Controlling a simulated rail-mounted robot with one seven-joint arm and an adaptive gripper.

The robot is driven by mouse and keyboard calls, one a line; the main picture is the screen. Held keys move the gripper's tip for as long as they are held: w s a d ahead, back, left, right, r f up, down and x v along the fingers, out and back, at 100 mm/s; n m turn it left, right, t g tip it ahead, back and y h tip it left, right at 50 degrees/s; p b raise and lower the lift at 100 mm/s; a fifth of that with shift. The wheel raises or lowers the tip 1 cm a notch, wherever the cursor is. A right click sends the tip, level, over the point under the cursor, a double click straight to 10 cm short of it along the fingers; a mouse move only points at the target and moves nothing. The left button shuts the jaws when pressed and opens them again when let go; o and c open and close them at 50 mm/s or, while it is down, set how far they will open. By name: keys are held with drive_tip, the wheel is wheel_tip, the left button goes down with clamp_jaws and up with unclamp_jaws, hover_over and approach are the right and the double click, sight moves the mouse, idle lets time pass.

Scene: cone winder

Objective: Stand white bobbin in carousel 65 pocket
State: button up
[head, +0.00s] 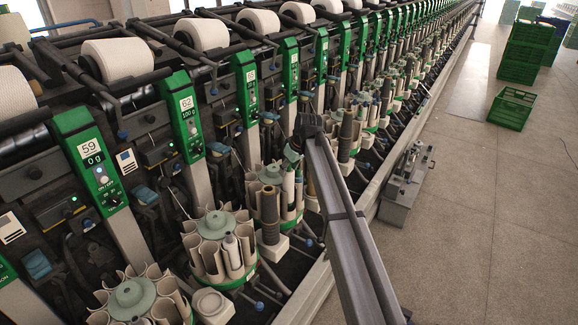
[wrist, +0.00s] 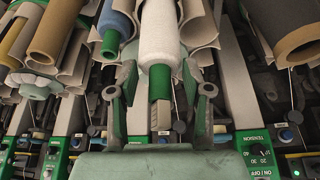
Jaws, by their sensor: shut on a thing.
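The white bobbin (wrist: 159,30) shows in the wrist view as white yarn on a green tube, its green end towards my gripper (wrist: 165,92). My gripper's two fingers are shut on it, one on each side of the green end. Cream curved pocket walls (wrist: 197,25) flank the bobbin; its far end is out of view, so how deep it sits I cannot tell. In the head view my gripper (head: 292,153) is just above the carousel (head: 270,172) behind the one under sign 62. A white bobbin (head: 288,183) shows below it.
A blue bobbin (wrist: 115,22) and a brown tube (wrist: 60,30) stand left of the white bobbin in the wrist view; a dark tube (wrist: 300,42) is at right. The aisle floor (head: 470,200) is largely clear.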

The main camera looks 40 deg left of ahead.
sight(289, 182)
idle(0.4)
drive_tip(key=shift+f+b, duration=0.8)
drive_tip(key=shift+f, duration=1.45)
drive_tip(key=shift+f+b, duration=0.35)
drive_tip(key=shift+f, duration=0.7)
drive_tip(key=o, duration=1.1)
drive_tip(key=v, duration=1.2)
